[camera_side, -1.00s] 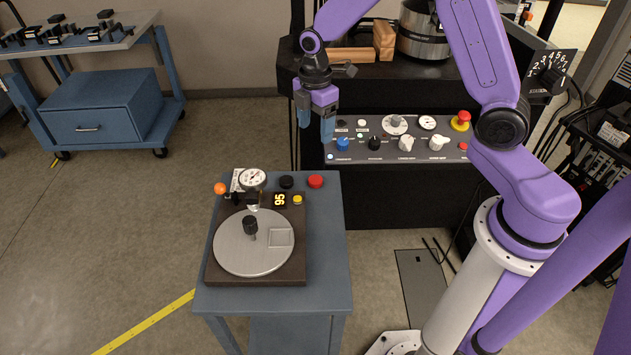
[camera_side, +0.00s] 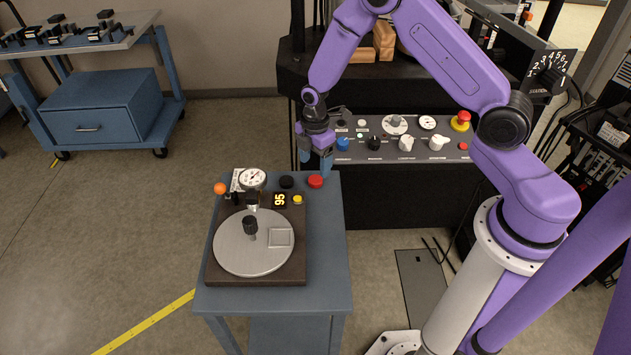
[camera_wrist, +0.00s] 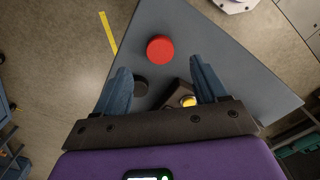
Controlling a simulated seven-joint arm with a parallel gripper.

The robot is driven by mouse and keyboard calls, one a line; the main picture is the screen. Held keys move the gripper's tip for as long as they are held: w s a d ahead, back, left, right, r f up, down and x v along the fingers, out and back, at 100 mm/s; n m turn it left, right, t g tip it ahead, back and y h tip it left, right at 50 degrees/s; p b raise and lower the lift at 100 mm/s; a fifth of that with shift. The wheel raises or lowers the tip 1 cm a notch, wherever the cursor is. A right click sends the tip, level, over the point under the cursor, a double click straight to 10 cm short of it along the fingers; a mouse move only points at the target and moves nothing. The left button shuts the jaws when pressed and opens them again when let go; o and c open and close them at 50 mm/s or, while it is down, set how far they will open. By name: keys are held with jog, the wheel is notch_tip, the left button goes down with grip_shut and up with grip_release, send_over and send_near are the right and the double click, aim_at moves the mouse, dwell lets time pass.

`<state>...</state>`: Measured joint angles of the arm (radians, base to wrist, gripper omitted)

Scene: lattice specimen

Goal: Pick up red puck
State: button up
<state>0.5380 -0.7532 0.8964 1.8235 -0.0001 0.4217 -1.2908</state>
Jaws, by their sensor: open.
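The red puck (camera_side: 316,181) lies flat near the back right corner of the blue-grey cart top (camera_side: 325,250). In the wrist view the red puck (camera_wrist: 160,49) lies beyond the fingertips, near the middle line between them. My gripper (camera_side: 317,172) points down just above and behind the puck in the side view; the exact gap is hard to tell. Its blue fingers are apart and nothing is between them, as the wrist view of my gripper (camera_wrist: 160,72) also shows. A black puck (camera_side: 286,182) lies to the left of the red one.
A dial gauge (camera_side: 252,179), an orange ball (camera_side: 220,188) and a dark-based fixture with a round metal plate (camera_side: 240,258) stand left of the puck. A control panel (camera_side: 400,140) stands behind. The cart's right strip is clear.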

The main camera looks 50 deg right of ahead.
aim_at(316, 179)
jog(key=shift+d+f, duration=0.15)
jog(key=shift+f, duration=2.65)
jog(key=c, duration=1.1)
